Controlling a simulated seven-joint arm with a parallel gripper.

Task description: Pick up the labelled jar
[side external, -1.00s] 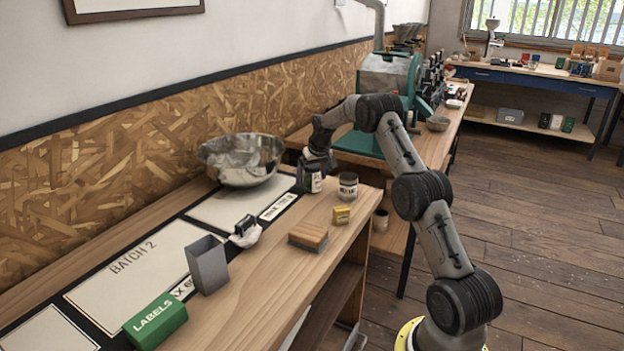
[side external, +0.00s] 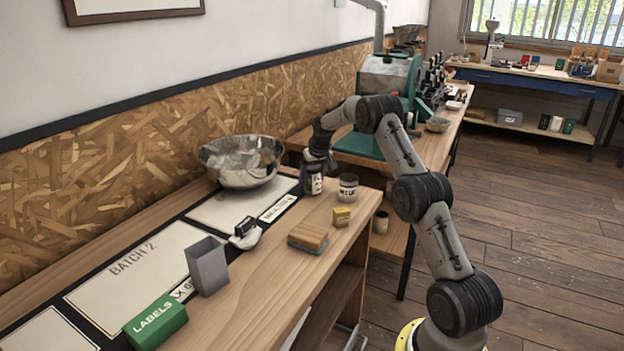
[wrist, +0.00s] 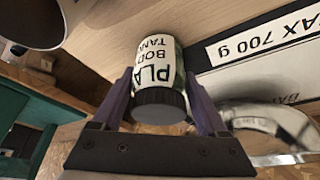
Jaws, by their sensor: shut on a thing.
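The labelled jar (side external: 314,184) is a dark glass jar with a pale label and a dark lid. In the side view it stands at the far end of the wooden bench, right of the steel bowl. In the wrist view the jar (wrist: 156,62) shows large black lettering on its label, partly cut off, and its lid faces me. My gripper (side external: 318,163) reaches it from above. In the wrist view my gripper (wrist: 158,88) has a finger on each side of the jar, shut on it. I cannot tell whether the jar's base touches the bench.
A second jar (side external: 348,187) stands close on the right. The steel bowl (side external: 241,162) is to the left. A green machine (side external: 385,90) stands behind.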

